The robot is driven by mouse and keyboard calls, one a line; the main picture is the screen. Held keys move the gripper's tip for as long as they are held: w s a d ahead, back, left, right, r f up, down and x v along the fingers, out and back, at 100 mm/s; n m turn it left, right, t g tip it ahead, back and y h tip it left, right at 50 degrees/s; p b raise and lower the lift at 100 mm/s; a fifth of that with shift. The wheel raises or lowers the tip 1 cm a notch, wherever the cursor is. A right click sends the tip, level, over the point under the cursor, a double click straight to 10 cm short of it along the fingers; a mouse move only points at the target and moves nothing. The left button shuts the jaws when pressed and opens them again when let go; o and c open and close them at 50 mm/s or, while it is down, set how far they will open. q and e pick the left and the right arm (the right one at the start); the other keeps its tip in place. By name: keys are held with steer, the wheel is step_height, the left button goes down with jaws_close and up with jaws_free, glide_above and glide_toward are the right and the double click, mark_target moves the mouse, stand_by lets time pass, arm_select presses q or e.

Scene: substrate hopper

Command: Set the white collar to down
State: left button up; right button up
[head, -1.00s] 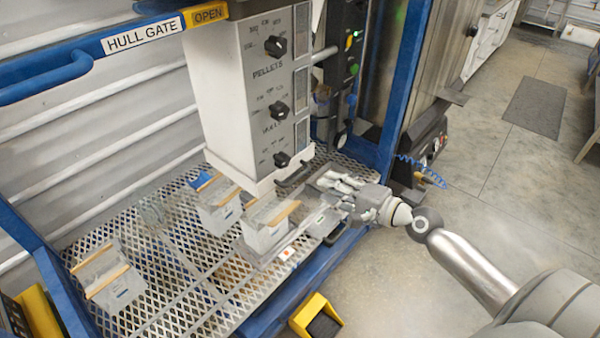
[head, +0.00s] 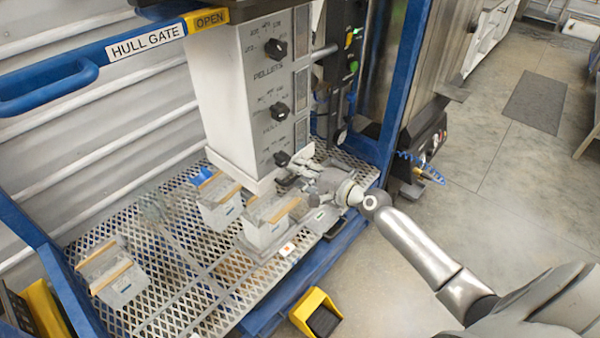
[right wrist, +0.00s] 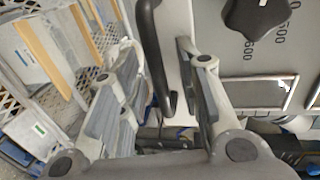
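The white collar (head: 236,176) is the pale band around the foot of the hopper, above the mesh deck; it also shows in the right wrist view (right wrist: 178,28). Its black handle (right wrist: 158,65) stands between the two fingers of my right gripper (right wrist: 156,55). The fingers are apart, and I see no clear contact with the handle. In the head view my right gripper (head: 290,174) is at the collar's right front corner and covers most of the handle. My left gripper is out of view.
The hopper's panel with black knobs (head: 277,110) rises just above my right gripper. Several grey bins with wooden strips (head: 266,225) stand on the mesh deck (head: 180,290). The blue frame (head: 395,90) stands to the right. A yellow bin (head: 316,314) is on the floor.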

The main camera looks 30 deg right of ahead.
jaws_close()
steer(key=shift+f, duration=0.15)
stand_by(0.4)
step_height(320, 180, down, 4)
steer(key=b, duration=0.4)
steer(key=shift+a, duration=0.1)
steer(key=shift+c, duration=0.6)
jaws_free()
steer(key=shift+o, duration=0.6)
